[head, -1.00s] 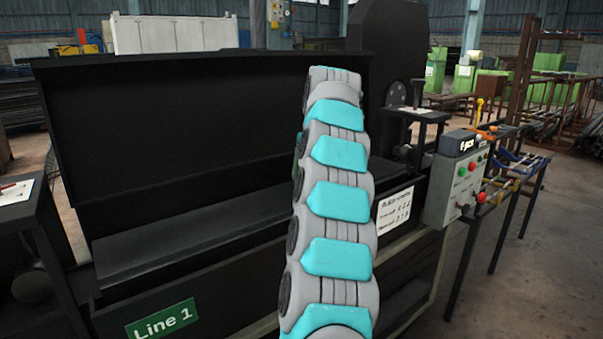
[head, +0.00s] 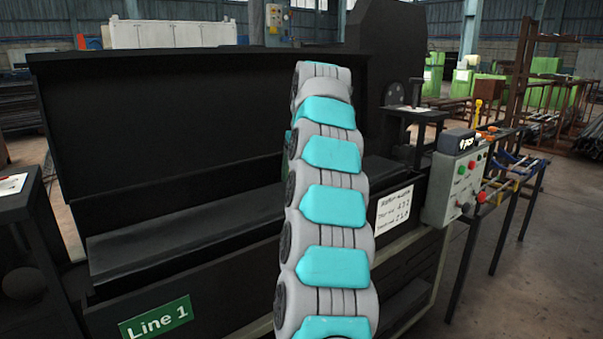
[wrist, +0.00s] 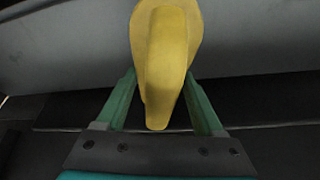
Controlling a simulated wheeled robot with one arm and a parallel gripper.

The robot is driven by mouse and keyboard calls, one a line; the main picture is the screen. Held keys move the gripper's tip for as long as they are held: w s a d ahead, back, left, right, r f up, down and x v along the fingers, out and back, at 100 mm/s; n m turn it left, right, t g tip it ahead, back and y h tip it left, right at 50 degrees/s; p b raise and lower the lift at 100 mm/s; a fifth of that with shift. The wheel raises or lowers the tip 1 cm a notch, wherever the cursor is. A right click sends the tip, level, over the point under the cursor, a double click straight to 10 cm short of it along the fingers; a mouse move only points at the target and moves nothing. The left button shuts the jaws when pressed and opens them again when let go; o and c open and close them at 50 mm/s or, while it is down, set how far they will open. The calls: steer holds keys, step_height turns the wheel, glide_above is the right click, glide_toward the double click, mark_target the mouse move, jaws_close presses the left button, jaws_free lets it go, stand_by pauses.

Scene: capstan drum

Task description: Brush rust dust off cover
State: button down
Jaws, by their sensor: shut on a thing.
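My gripper (wrist: 160,88) has green fingers either side of a yellow object (wrist: 165,50), probably the brush's handle, and is shut on it. The object's far end runs out of the top of the wrist view; no bristles show. In the head view, my arm hides the gripper and the yellow object, apart from a sliver of green at the arm's left edge. The black machine has a tall upright panel (head: 190,110) and a flat ledge (head: 160,235) below it. I cannot tell which part is the cover, and no rust dust can be made out.
A green Line 1 sign (head: 156,318) is on the machine's front. A control box (head: 455,185) with coloured buttons stands at its right end. A black stand (head: 18,215) is at the left edge. Open floor (head: 530,285) lies at the right.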

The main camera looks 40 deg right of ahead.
steer(key=shift+a+f+b, duration=0.2)
steer(key=shift+a+b, duration=0.25)
steer(key=shift+a, duration=0.4)
steer(key=shift+s+a+b, duration=0.1)
steer(key=shift+a+b, duration=0.55)
steer(key=shift+a, duration=1.3)
steer(key=shift+a+r+b, duration=0.2)
steer(key=shift+a+b, duration=0.3)
steer(key=shift+a, duration=2.5)
steer(key=shift+s+a, duration=0.15)
steer(key=shift+a, duration=1.55)
steer(key=shift+r, duration=0.1)
steer(key=shift+r+p, duration=2.2)
steer(key=shift+r, duration=0.7)
